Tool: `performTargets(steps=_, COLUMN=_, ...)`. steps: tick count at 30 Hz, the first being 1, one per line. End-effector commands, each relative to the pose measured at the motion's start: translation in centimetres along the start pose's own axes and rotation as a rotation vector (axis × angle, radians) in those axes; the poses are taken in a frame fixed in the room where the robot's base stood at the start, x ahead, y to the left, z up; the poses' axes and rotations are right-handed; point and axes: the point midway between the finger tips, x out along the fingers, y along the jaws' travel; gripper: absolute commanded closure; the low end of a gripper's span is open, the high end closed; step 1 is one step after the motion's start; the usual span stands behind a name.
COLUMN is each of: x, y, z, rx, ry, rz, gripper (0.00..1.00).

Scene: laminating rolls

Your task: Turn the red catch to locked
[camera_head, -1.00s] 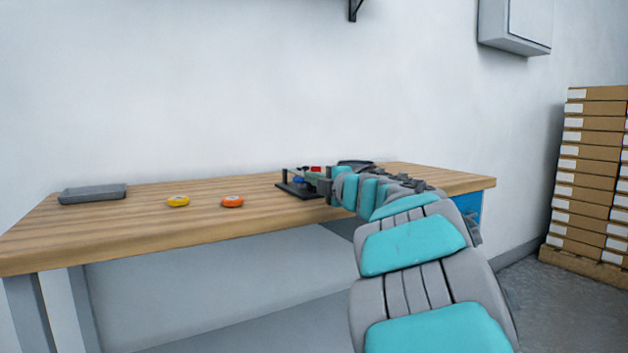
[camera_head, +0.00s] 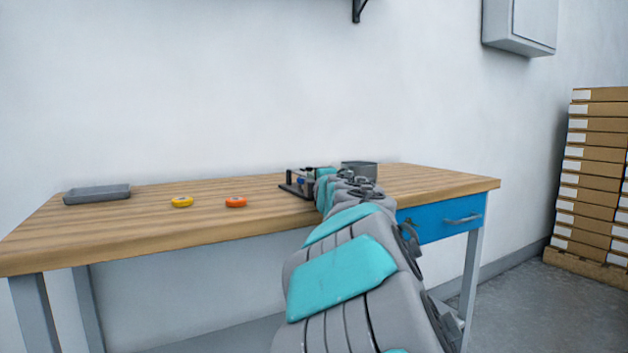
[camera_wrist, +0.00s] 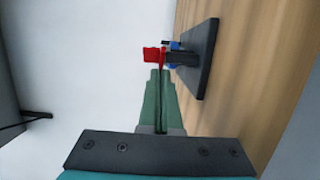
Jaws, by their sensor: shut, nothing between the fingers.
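The red catch (camera_wrist: 151,54) shows in the wrist view just past my fingertips, on a small fixture with a dark base plate (camera_wrist: 205,58) and a blue part (camera_wrist: 175,45). My gripper (camera_wrist: 160,74) is shut and empty, its green fingers together. The tips are right at the red catch and overlap it in the picture; I cannot tell whether they touch. In the head view the fixture base (camera_head: 296,189) stands on the bench, partly behind my arm, and the red catch is hidden there. I cannot read whether the catch is locked.
The wooden bench (camera_head: 130,225) carries a grey tray (camera_head: 97,194), a yellow roll (camera_head: 182,202) and an orange roll (camera_head: 236,202) to the left. The bench between rolls and fixture is clear.

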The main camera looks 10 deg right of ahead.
Motion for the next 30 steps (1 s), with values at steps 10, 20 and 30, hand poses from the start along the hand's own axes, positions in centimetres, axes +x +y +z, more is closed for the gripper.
performTargets(steps=10, x=0.12, y=0.04, z=-0.15, rx=0.001, ry=-0.045, rz=0.001, gripper=1.0)
performTargets(steps=20, x=0.18, y=0.01, z=-0.15, rx=0.0, ry=-0.071, rz=0.0, gripper=1.0)
performTargets(steps=30, x=0.29, y=-0.01, z=-0.33, rx=0.0, ry=-0.1, rz=0.0, gripper=1.0)
